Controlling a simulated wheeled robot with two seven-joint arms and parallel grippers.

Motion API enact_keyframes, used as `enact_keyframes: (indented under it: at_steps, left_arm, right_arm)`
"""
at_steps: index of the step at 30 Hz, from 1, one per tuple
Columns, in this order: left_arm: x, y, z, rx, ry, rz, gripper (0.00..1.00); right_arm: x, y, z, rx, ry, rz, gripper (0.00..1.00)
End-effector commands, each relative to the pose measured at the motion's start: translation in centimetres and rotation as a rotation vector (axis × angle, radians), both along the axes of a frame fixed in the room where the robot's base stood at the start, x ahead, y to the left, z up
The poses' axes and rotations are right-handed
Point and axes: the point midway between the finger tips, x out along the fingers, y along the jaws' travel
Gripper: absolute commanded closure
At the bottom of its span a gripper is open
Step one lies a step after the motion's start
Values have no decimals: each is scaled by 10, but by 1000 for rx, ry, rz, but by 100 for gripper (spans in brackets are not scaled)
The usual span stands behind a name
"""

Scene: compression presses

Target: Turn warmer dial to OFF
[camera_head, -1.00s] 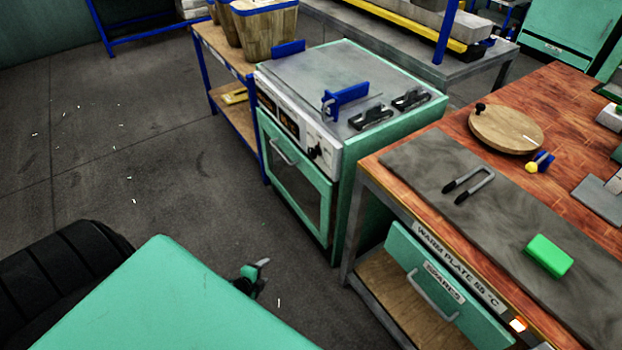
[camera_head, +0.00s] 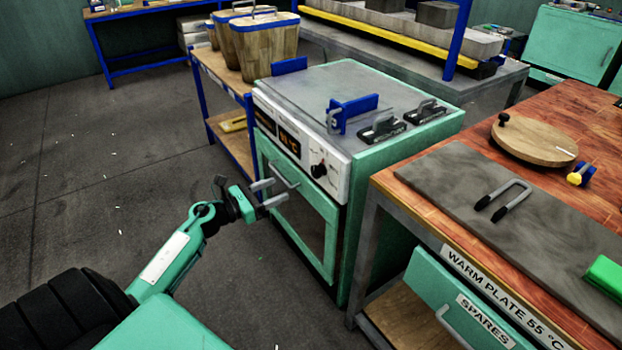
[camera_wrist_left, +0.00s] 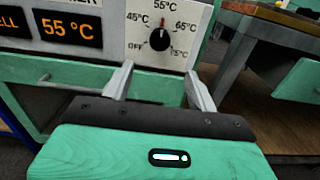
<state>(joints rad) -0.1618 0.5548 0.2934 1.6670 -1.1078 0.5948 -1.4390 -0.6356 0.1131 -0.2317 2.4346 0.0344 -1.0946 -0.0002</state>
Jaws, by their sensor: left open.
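The warmer (camera_head: 345,160) is a green cabinet with a white front panel. Its black dial (camera_head: 318,170) sits at the right of that panel. In the left wrist view the dial (camera_wrist_left: 160,40) has its red mark pointing up at 55 °C, with OFF printed at its lower left. The display (camera_wrist_left: 68,30) beside it reads 55 °C. My left gripper (camera_head: 277,191) is open and empty in front of the warmer's door, lower than the dial and to its left. In the left wrist view its fingers (camera_wrist_left: 158,84) stand apart below the dial, not touching it. My right gripper is not in view.
The door handle (camera_head: 284,176) is close to my left fingers. A wooden workbench (camera_head: 440,195) with a grey warm plate (camera_head: 450,170) stands to the right. A shelf with wooden buckets (camera_head: 265,50) is behind left.

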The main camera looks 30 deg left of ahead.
Motion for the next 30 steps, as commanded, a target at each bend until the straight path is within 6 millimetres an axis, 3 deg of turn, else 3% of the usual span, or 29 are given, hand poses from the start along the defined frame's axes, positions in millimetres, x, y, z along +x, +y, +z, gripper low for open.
enact_keyframes:
  at_steps: [18, 24, 30]
  left_arm:
    - [91, -37, 1, -7, 0, 3, 41]
    - [112, -45, 0, -7, 1, 3, 41]
    - [119, -49, 0, -6, 2, 2, 41]
  right_arm:
    - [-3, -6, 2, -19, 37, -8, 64]
    - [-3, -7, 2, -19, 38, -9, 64]
    - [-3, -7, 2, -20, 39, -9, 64]
